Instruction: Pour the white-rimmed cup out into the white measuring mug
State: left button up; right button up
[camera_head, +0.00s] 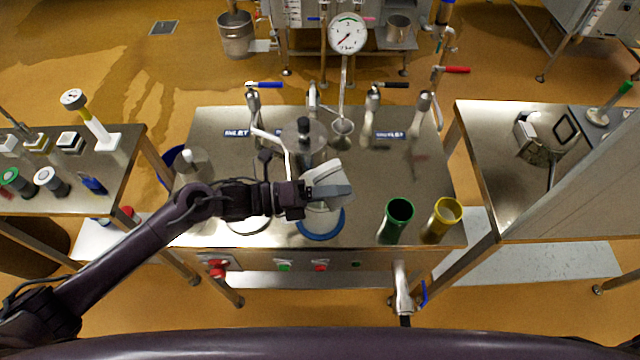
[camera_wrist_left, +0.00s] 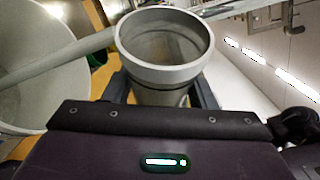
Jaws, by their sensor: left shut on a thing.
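The white-rimmed cup (camera_head: 327,173) is grey with a pale rim and appears tipped over in the head view. My left gripper (camera_head: 322,192) is shut on it. The wrist view shows the cup (camera_wrist_left: 166,72) between the two fingers (camera_wrist_left: 164,92), with its open mouth visible; I cannot tell what is inside. The white measuring mug (camera_head: 320,217) stands on the table on a blue ring, below the cup and partly hidden by it and the gripper. A large white vessel at the left of the wrist view (camera_wrist_left: 28,65) looks like this mug. My right gripper is not in view.
A green cup (camera_head: 397,219) and a yellow cup (camera_head: 441,219) stand at the front right of the steel table (camera_head: 225,130). Taps and a dial gauge (camera_head: 347,34) rise along the back. A metal vessel (camera_head: 304,137) stands behind the gripper. The table's right middle is clear.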

aim_at(322, 172)
pick_arm(q)
jog(key=shift+r+p, duration=0.25)
jog(key=shift+p, duration=0.05)
jog(key=shift+f+n, duration=0.2)
jog(key=shift+n, duration=0.2)
jog(key=shift+b, duration=0.3)
jog(key=shift+w+f+n+h+b, duration=0.2)
jog(key=shift+n+h+b, duration=0.35)
jog(key=shift+b, duration=0.2)
jog(key=shift+w+a+r+n+t+h+b, duration=0.2)
jog(key=shift+r+n+h, duration=0.15)
jog(key=shift+n, duration=0.5)
jog(key=shift+w+a+r+n+t+h+b, duration=0.15)
jog(key=shift+r+n, duration=0.25)
jog(key=shift+n, duration=0.4)
jog(key=shift+w+a+r+n+t+h, duration=0.1)
jog(key=shift+w+r+n+t+h, duration=0.15)
jog(key=shift+n, duration=0.5)
jog(key=shift+w+a+r+n+t+h, duration=0.15)
jog(key=shift+r+n+t+h, duration=0.1)
jog(key=shift+n, duration=0.55)
jog(key=shift+w+a+r+n+t+h, duration=0.15)
jog(key=shift+w+r+n+t, duration=0.1)
jog(key=shift+n, duration=0.5)
jog(key=shift+w+a+f+n+t+b, duration=0.15)
jog(key=shift+f+n+t+b, duration=0.2)
jog(key=shift+n, duration=0.2)
jog(key=shift+w+d+f+n+t+b, duration=0.15)
jog(key=shift+f+n+t+b, duration=0.15)
jog(key=shift+n, duration=0.25)
